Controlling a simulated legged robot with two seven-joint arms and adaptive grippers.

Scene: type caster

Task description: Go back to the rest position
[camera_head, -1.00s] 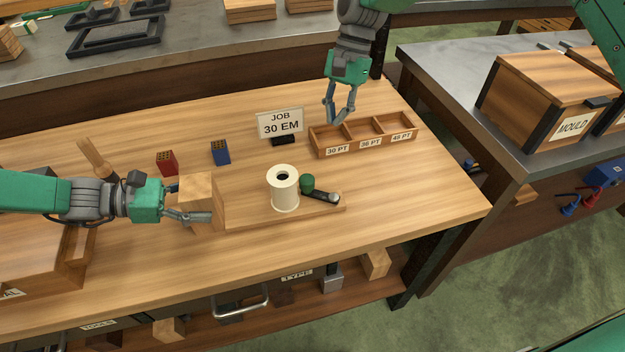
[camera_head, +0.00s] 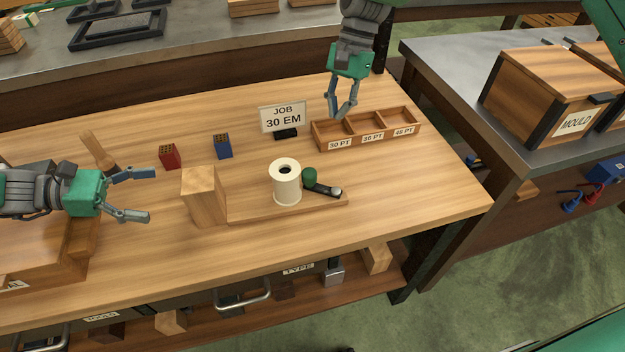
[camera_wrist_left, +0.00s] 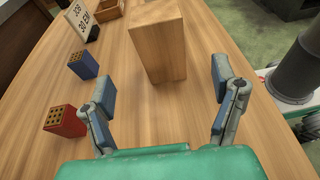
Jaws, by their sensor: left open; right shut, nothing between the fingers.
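My left gripper (camera_head: 146,195) is open and empty at the left of the bench. It is left of the wooden block (camera_head: 204,196) and apart from it. In the left wrist view the open fingers (camera_wrist_left: 165,105) show with bare tabletop between them, and the block (camera_wrist_left: 158,45) stands beyond.
Red (camera_head: 170,157) and blue (camera_head: 222,147) blocks and the job sign (camera_head: 283,119) stand behind. The front right tabletop is clear.

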